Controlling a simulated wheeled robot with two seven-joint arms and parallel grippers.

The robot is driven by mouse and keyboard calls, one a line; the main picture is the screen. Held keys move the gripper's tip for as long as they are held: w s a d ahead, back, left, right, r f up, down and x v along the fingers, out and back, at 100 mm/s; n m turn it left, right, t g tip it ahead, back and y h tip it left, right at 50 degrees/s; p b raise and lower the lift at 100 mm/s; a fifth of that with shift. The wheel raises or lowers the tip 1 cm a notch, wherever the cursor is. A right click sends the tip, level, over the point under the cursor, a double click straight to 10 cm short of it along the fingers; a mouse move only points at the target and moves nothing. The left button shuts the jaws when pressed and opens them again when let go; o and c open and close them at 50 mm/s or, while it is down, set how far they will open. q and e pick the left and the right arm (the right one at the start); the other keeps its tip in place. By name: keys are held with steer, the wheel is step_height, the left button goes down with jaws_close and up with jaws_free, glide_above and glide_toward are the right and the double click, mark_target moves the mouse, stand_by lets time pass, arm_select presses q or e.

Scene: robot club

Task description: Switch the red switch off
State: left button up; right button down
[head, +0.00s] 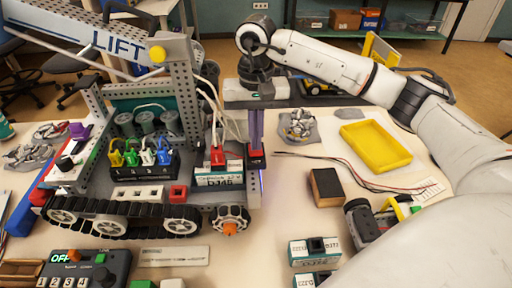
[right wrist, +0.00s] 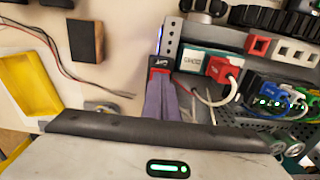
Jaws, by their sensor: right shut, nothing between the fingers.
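The red switch (head: 257,154) sits at the right end of the tracked robot's frame; it is a small black block with red on it. It also shows in the right wrist view (right wrist: 159,63), right beyond my fingertips. I cannot tell which way it is set. My right gripper (head: 256,143) points straight down over it, with the purple-grey fingers shut together and empty. The fingertips (right wrist: 160,76) are at the switch and hide part of it; I cannot tell whether they touch. My left gripper is not in view.
A red plug (head: 218,156) with white cables sits on a labelled box (head: 219,177) just left of the switch. The tracked robot's lift arm (head: 120,42) rises at left. A yellow tray (head: 376,146), a dark block (head: 326,187) and loose wires lie to the right.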

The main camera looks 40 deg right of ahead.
steer(key=shift+f+b, duration=0.6)
steer(key=shift+f, duration=0.2)
stand_by(0.6)
steer(key=shift+r, duration=0.2)
step_height(320, 180, up, 7)
steer(key=p, duration=0.4)
steer(key=shift+f+p, duration=0.15)
steer(key=shift+p, duration=0.2)
stand_by(0.4)
